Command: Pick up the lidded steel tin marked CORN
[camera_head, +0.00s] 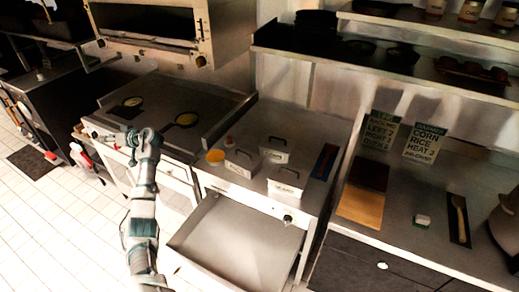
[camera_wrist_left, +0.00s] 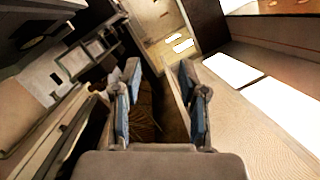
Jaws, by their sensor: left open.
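Three lidded steel tins with dark handles stand together on the steel counter: a front-left tin (camera_head: 242,163), a back tin (camera_head: 274,151) and a front-right tin (camera_head: 286,182). Each has a small label on its front, too small to read surely, so I cannot tell which is marked CORN. My left gripper (camera_head: 134,138) is left of the tins, over the front of the griddle. In the left wrist view its two blue-padded fingers (camera_wrist_left: 160,80) are apart with nothing between them. No tin shows clearly there. My right gripper is not in view.
An open steel drawer (camera_head: 238,245) juts out below the tins. An orange round item (camera_head: 215,156) and a small bottle (camera_head: 229,142) sit beside them. A wooden board (camera_head: 361,207) lies on the right counter, and a shelf overhangs the back.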

